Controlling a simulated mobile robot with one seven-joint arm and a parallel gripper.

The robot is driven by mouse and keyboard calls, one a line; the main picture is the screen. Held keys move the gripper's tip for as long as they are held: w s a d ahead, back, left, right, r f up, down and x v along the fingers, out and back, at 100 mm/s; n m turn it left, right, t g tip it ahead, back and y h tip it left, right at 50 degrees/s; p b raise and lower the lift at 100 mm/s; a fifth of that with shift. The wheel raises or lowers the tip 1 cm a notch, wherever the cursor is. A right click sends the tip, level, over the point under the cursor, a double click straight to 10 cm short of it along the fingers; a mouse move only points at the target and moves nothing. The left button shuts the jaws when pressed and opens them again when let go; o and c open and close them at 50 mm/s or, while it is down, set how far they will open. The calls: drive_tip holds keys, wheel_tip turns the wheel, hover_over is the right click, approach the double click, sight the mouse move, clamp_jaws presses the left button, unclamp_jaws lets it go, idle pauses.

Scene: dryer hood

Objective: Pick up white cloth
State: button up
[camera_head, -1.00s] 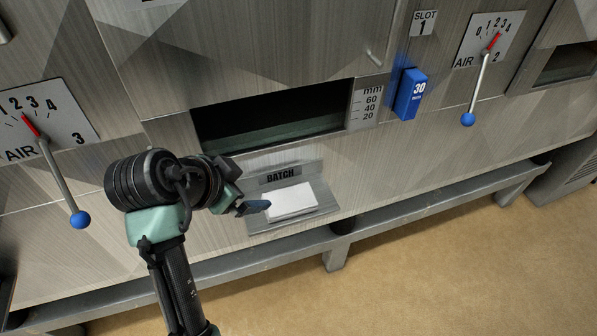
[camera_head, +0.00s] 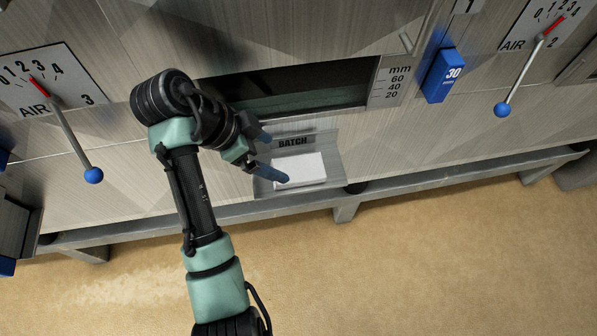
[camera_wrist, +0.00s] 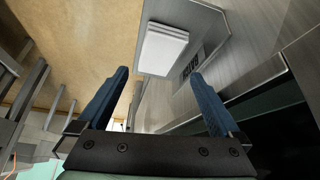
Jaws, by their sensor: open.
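The white cloth (camera_head: 301,169) looks like a flat folded rectangle. It lies on a small metal shelf (camera_head: 333,168) under the BATCH label (camera_head: 293,142). In the wrist view the cloth (camera_wrist: 162,49) shows beyond the fingertips, near the top middle. My gripper (camera_head: 276,158) is open and empty, just left of the cloth in the head view, with its two blue fingers spread. One fingertip overlaps the cloth's left edge in the head view; whether it touches cannot be told. In the wrist view my gripper (camera_wrist: 160,80) has clear space between its fingers.
The metal hood wall stands behind the shelf, with a dark slot opening (camera_head: 310,92) above it. Another blue-knobbed lever (camera_head: 93,175) is at left. A metal rail (camera_head: 240,212) runs below.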

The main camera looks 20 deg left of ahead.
sight(296, 169)
drive_tip(key=x, duration=0.8)
drive_tip(key=shift+d+r, duration=0.1)
drive_tip(key=shift+d, duration=0.1)
drive_tip(key=shift+w+d+f, duration=0.1)
drive_tip(key=shift+w+f, duration=0.15)
drive_tip(key=shift+f, duration=0.1)
drive_tip(key=shift+f, duration=0.2)
drive_tip(key=c, duration=1)
wheel_tip(296, 169, up, 7)
drive_tip(key=shift+s+d, duration=0.1)
drive_tip(key=shift+s+d+r, duration=0.25)
drive_tip(key=shift+s+d, duration=0.05)
drive_tip(key=shift+s, duration=0.2)
drive_tip(key=s+d+p, duration=0.1)
drive_tip(key=s+d, duration=0.9)
drive_tip(key=s, duration=0.5)
drive_tip(key=shift+s+d+p, duration=0.2)
drive_tip(key=shift+p, duration=0.1)
